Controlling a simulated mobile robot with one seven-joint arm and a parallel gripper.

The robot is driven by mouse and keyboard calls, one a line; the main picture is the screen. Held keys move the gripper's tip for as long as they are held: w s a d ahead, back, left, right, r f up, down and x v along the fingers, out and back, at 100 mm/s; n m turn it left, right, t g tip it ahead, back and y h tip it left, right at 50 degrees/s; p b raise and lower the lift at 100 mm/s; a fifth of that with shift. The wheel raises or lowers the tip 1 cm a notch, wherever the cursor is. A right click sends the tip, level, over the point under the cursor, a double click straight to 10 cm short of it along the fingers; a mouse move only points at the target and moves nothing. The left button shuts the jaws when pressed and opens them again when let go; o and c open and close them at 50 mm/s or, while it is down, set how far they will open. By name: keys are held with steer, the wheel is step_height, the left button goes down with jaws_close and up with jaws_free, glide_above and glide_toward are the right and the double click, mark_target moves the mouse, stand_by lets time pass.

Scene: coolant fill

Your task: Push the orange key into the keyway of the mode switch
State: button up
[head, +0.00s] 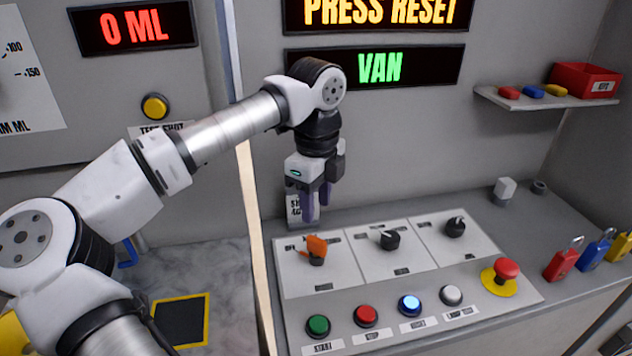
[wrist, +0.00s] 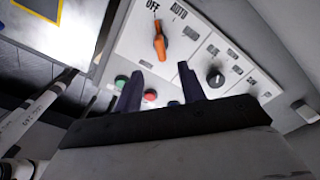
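The orange key (head: 317,244) stands in the mode switch (head: 316,261) on the left plate of the sloped panel. How deep it sits in the keyway I cannot tell. In the wrist view the orange key (wrist: 160,44) shows below the OFF and AUTO labels. My gripper (head: 317,203) is above the panel, pointing down, behind and above the key and apart from it. In the wrist view its two dark fingers (wrist: 159,88) are spread with nothing between them.
Two black knobs (head: 389,239) (head: 455,227) sit right of the switch. A front row holds green, red, lit blue and white buttons, then a red emergency stop (head: 506,270). Coloured padlocks (head: 562,261) stand at right. A wall shelf (head: 545,97) holds a red bin. Displays read PRESS RESET, VAN and 0 ML.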

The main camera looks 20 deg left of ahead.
mark_target(317, 239)
step_height(317, 239, down, 10)
steer(key=shift+f+p, duration=0.25)
steer(key=shift+p, duration=0.85)
steer(key=shift+c, duration=0.4)
steer(key=c, duration=0.7)
jaws_close()
steer(key=o, duration=0.8)
jaws_free()
steer(key=shift+c, duration=0.2)
